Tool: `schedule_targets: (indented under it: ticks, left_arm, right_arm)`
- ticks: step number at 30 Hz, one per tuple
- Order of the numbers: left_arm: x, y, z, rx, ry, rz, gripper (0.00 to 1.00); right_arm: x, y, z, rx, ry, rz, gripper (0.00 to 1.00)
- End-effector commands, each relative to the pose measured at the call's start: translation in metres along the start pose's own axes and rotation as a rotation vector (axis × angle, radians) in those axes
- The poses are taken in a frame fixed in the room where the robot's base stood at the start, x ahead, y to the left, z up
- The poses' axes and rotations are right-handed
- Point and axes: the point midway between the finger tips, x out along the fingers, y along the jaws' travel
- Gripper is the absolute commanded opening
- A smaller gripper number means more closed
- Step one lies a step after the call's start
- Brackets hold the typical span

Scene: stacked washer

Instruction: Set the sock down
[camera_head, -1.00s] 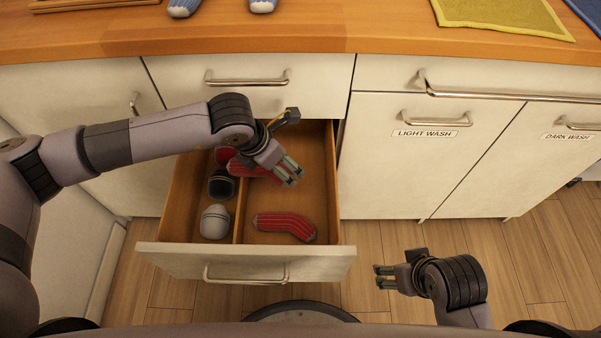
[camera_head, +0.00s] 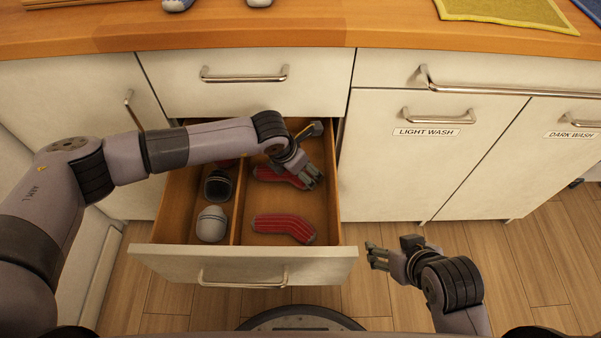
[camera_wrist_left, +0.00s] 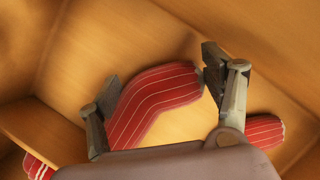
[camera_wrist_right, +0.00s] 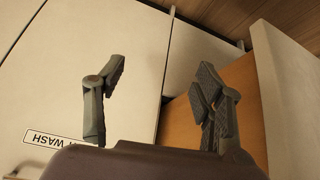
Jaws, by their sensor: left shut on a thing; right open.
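A red striped sock (camera_head: 272,174) is in the back of the open drawer's right compartment. My left gripper (camera_head: 311,176) is at its right end, reaching down into the drawer. In the left wrist view the red striped sock (camera_wrist_left: 150,100) lies between the fingers of my left gripper (camera_wrist_left: 160,105), which is shut on it. I cannot tell whether the sock touches the drawer floor. My right gripper (camera_head: 377,257) is open and empty, in front of the cabinet right of the drawer; its spread fingers (camera_wrist_right: 155,95) show in the right wrist view.
The open drawer (camera_head: 175,255) has a divider (camera_head: 240,205). Another red striped sock (camera_head: 283,228) lies at the front of the right compartment. A dark sock (camera_head: 218,187) and a pale grey sock (camera_head: 212,224) lie in the left one. The wooden counter (camera_head: 300,30) is above.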

Motion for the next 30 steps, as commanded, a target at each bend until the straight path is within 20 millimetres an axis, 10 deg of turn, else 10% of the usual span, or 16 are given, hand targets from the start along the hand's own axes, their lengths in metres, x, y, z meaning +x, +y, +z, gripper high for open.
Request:
schedule_targets:
  ticks: [12,13,30]
  left_arm:
    - [0.019,0.0,-0.008,0.0,-0.001,0.0,0.44]
    - [0.019,0.0,-0.008,0.0,0.0,0.0,0.75]
    - [0.019,0.0,-0.008,0.0,-0.001,0.0,0.97]
  right_arm:
    - [0.004,-0.003,-0.024,-0.003,0.11,-0.006,0.63]
    - [0.004,-0.003,-0.024,-0.003,0.11,-0.006,0.63]
    - [0.004,-0.003,-0.023,-0.003,0.109,-0.006,0.63]
